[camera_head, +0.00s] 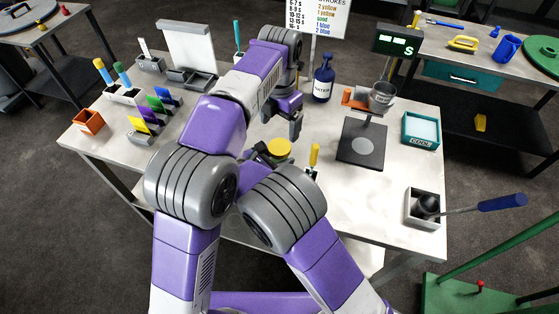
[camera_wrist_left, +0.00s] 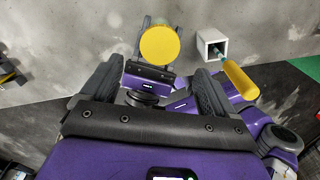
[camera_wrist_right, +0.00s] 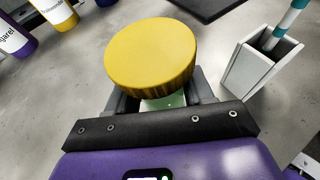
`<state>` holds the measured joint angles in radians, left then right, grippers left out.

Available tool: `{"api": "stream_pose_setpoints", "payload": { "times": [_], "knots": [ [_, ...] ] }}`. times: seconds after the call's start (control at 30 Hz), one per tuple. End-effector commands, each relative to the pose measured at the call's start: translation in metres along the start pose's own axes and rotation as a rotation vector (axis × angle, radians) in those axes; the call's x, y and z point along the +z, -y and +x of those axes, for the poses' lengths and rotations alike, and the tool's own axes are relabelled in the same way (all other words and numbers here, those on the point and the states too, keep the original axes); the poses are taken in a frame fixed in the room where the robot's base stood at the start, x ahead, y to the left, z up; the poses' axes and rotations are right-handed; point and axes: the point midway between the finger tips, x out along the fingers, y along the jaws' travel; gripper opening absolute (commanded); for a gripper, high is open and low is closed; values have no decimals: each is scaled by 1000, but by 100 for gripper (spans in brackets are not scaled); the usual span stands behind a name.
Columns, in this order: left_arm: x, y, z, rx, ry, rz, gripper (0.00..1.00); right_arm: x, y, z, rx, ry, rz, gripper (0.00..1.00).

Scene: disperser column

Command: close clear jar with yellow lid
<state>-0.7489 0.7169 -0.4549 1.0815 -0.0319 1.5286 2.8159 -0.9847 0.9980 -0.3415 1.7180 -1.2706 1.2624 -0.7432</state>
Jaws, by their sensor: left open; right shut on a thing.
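The yellow lid (camera_head: 279,148) sits on top of the clear jar (camera_wrist_right: 163,103), of which only a small greenish-clear part shows below the lid. I cannot tell whether the lid is fully tightened. My right gripper (camera_wrist_right: 163,95) is shut on the jar, below the lid (camera_wrist_right: 150,52). In the head view my arms partly hide the right gripper. My left gripper (camera_head: 294,128) is open and empty, pointing down, apart from the lid and on its far side. The left wrist view shows the lid (camera_wrist_left: 160,43) ahead, beyond the open fingers.
A yellow-handled tool (camera_head: 314,155) stands in a small white holder (camera_wrist_left: 210,44) close to the right of the jar. Colored racks (camera_head: 150,115) stand left.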

Motion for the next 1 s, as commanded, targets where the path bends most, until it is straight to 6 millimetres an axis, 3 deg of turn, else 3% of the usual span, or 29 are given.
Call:
{"api": "stream_pose_setpoints", "payload": {
  "times": [0.53,0.97,1.0],
  "knots": [
    [0,0,70,-1,-2,2,88,0,0,0,0,0,0,0],
    [0,0,79,0,0,1,88,0,0,0,0,0,0,0],
    [0,0,79,0,0,2,84,0,0,0,0,0,0,0]
  ]
}}
